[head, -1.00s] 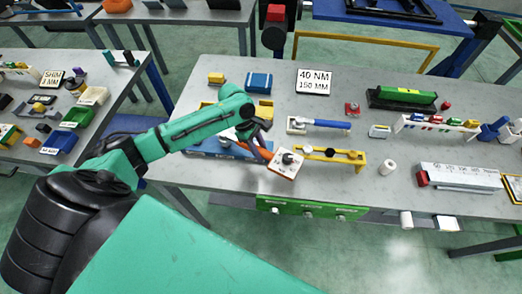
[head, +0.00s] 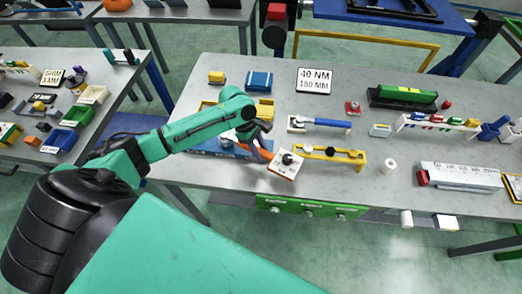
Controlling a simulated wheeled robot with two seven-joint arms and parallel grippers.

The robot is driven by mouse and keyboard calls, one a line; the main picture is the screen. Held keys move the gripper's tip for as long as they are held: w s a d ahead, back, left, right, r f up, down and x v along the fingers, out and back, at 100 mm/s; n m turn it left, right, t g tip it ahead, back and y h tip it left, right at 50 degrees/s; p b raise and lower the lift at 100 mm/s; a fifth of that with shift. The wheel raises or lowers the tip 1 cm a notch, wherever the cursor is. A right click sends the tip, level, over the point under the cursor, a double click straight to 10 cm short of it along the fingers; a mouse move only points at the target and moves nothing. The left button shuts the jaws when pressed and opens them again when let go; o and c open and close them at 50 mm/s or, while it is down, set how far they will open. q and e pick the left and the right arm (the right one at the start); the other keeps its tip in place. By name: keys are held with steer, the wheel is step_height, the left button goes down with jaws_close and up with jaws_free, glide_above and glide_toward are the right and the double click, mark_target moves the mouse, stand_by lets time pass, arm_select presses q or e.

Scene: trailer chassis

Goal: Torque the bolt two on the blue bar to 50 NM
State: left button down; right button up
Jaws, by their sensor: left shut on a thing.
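My left gripper (head: 262,140) is over the middle bench, shut on a slim orange and purple tool (head: 252,151); its exact grip is hard to make out. A tilted white square plate with a black knob (head: 286,165) is close to the tool's right end; I cannot tell whether they are joined. A blue bar (head: 205,147) lies on the bench under my left forearm, partly hidden, and its bolts cannot be told apart. A green bar (head: 308,207) with several bolts is on the bench's front edge. My right gripper is not in view.
A sign reading 40 NM, 150 MM (head: 314,81) is at the back. A blue-handled tool (head: 325,122), a green level (head: 402,97) and a white roll (head: 389,166) are on the bench. A side table (head: 90,135) with bins is at the left.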

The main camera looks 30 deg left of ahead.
arm_select(q)
steer(key=shift+f, duration=0.2)
stand_by(0.5)
steer(key=c, duration=1.5)
jaws_free()
jaws_close()
steer(key=shift+s+a+m+g, duration=0.1)
steer(key=shift+s+m+g, duration=0.2)
steer(key=shift+s+m, duration=0.7)
steer(key=shift+s, duration=0.1)
